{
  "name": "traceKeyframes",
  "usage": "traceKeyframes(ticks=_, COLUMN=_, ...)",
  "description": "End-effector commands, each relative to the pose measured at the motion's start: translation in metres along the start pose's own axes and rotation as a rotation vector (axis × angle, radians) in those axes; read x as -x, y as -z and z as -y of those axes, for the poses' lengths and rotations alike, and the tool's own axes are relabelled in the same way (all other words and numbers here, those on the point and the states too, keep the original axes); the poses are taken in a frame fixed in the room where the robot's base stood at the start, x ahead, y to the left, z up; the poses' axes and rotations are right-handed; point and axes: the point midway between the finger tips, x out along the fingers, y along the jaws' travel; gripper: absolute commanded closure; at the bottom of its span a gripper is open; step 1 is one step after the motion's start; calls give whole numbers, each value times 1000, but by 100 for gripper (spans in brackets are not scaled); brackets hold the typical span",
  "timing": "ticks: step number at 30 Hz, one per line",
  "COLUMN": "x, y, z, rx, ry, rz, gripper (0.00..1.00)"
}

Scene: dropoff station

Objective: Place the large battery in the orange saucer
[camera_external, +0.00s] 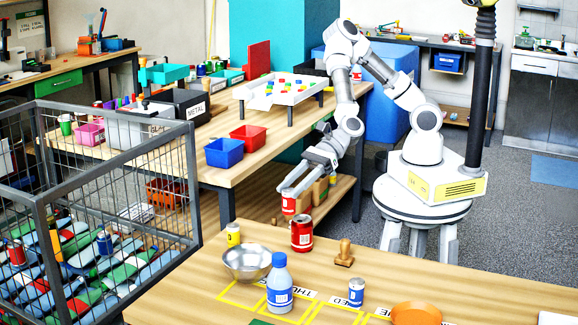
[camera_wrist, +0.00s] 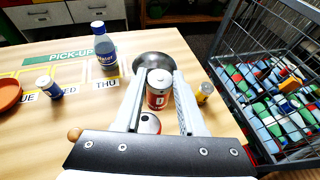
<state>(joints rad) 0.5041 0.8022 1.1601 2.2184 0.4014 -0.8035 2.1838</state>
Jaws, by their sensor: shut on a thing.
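The large battery, a red cylinder (camera_wrist: 158,93) with a pale label and silvery top, sits between the fingertips of my gripper (camera_wrist: 158,80) in the wrist view. My gripper is shut on it. In the external view my gripper (camera_external: 294,188) points down and left, with the red battery (camera_external: 289,205) at its tips, beyond the table's far edge in the picture. The orange saucer (camera_external: 416,313) lies at the bottom right of the table, partly cut off by the frame. It also shows in the wrist view (camera_wrist: 8,95) at the left edge.
A red can (camera_external: 302,234) stands near my gripper, between a wooden stamp (camera_external: 344,252) and a metal bowl (camera_external: 247,264). A blue bottle (camera_external: 279,285), blue-and-white cylinder (camera_external: 355,292) and yellow cylinder (camera_external: 233,235) also stand there. A wire cage cart (camera_external: 190,180) is left.

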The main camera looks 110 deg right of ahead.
Motion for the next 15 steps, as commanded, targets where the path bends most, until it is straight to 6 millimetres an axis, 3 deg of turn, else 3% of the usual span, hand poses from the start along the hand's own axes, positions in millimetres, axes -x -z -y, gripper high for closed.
traceKeyframes(ticks=8, x=0, y=-2, z=-2, rx=4, ry=-8, rz=1, gripper=100)
traceKeyframes(ticks=11, x=-7, y=-2, z=-18, rx=16, ry=-38, rz=1, gripper=100)
traceKeyframes(ticks=15, x=-21, y=-3, z=-61, rx=49, ry=-118, rz=0, gripper=100)
